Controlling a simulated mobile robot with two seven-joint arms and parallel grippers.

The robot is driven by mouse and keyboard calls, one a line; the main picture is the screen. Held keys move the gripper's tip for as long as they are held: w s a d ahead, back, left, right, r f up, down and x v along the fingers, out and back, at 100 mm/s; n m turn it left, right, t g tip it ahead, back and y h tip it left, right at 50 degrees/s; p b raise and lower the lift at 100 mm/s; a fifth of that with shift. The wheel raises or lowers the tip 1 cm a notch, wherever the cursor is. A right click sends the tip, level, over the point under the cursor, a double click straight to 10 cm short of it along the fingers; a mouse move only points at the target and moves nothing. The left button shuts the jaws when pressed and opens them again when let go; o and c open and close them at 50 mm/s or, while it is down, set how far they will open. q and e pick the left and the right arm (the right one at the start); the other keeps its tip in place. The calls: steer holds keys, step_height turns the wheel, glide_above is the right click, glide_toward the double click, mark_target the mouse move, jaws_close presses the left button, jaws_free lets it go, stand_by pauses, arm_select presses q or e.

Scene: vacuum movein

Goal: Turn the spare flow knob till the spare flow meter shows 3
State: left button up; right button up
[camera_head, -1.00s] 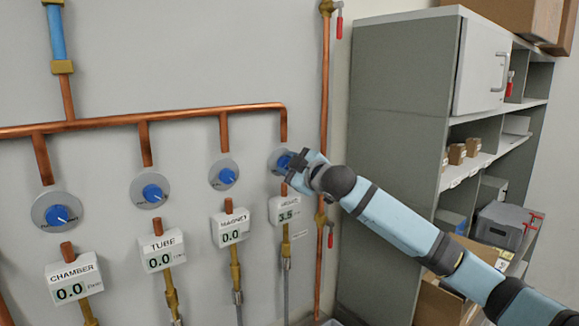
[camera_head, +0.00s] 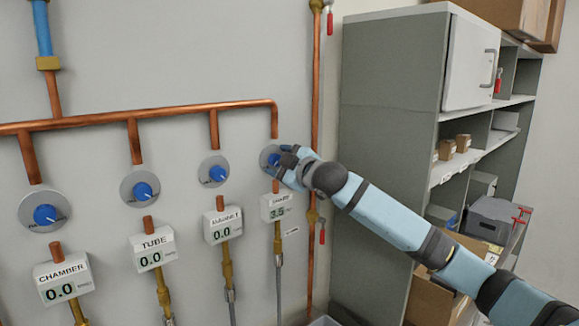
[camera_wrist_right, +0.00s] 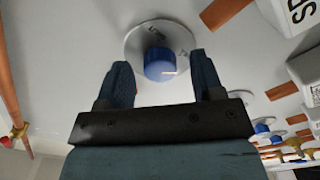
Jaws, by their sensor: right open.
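The spare flow knob (camera_head: 273,160) is the blue knob on a round grey plate at the right end of the row. In the right wrist view the knob (camera_wrist_right: 160,65) shows a white pointer mark, and its plate (camera_wrist_right: 140,38) lies around it. My right gripper (camera_head: 281,163) is at the knob. In the wrist view its two fingers (camera_wrist_right: 162,75) are open, one on each side of the knob, with gaps visible. The spare flow meter (camera_head: 276,207) hangs below the knob and appears to read 3.5, though the digits are small. My left gripper is not in view.
The magnet (camera_head: 222,226), tube (camera_head: 152,250) and chamber (camera_head: 63,279) meters each read 0.0, with blue knobs above them. A vertical copper pipe (camera_head: 315,110) runs just right of the spare knob. A grey shelf unit (camera_head: 390,130) stands at the right.

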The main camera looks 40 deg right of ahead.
steer(key=s+d+b, duration=0.1)
steer(key=s+b, duration=0.4)
steer(key=s, duration=0.8)
steer(key=shift+s, duration=0.3)
steer(key=s+a+f+m+g+y, duration=0.15)
steer(key=a+f, duration=0.25)
steer(key=f, duration=1.2)
steer(key=w+a+f+m+g, duration=0.1)
steer(key=a+f+m+g, duration=0.15)
steer(key=f, duration=1.35)
steer(key=s+a+f+m+g, duration=0.1)
steer(key=s+a+f+m, duration=0.1)
steer(key=s+a+f, duration=0.7)
steer(key=s+a+f+m+g, duration=0.2)
steer(key=s+a+f, duration=0.7)
steer(key=s+f, duration=0.5)
step_height(320, 180, down, 4)
steer(key=shift+s+a+r, duration=0.1)
steer(key=shift+s+a, duration=0.05)
steer(key=shift+s, duration=0.1)
